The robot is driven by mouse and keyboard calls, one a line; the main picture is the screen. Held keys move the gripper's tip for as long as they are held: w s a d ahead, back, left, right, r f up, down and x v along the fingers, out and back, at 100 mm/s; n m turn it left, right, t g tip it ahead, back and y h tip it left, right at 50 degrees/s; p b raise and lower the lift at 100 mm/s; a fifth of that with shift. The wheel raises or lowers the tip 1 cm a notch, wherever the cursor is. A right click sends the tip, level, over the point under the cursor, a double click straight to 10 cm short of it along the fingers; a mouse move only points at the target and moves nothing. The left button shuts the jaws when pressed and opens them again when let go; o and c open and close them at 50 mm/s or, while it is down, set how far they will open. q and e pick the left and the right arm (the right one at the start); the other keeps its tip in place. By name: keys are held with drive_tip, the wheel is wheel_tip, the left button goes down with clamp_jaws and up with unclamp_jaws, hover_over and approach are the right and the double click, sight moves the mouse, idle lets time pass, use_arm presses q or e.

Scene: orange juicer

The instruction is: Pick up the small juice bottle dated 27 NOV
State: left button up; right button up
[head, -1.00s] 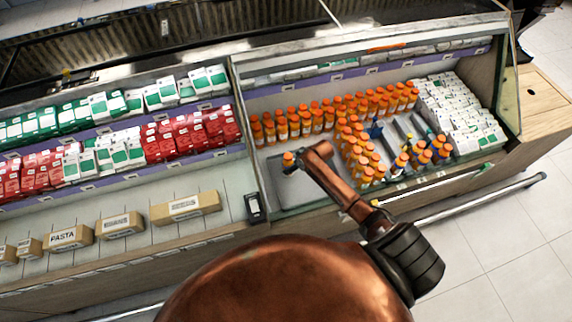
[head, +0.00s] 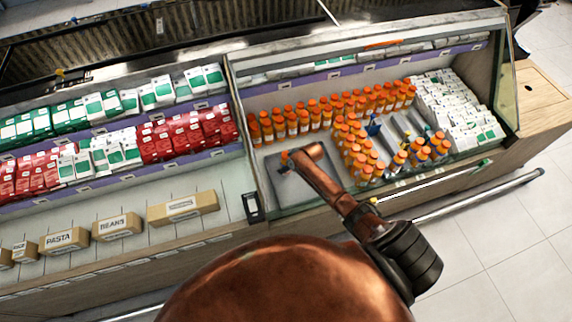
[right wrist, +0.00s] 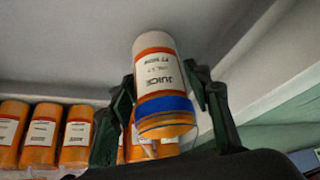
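My right gripper (head: 285,163) is over the bare grey front-left part of the chilled case in the head view. An orange juice bottle (right wrist: 160,90) is between its two dark fingers in the right wrist view, with a finger close against each side. It looks held. Its white label reads JUICE upside down, with a blue band below; the small date print is not readable. In the head view only a bit of orange shows at the fingertips, the rest hidden by the gripper. Several other juice bottles (head: 350,140) stand in rows to the right. My left gripper is not in view.
More juice bottles (right wrist: 40,135) stand close by at the left in the right wrist view. White cartons (head: 465,110) fill the case's right end. Boxes (head: 183,207) sit on the left shelf.

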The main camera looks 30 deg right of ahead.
drive_tip(key=c, duration=1)
drive_tip(key=shift+r, duration=0.15)
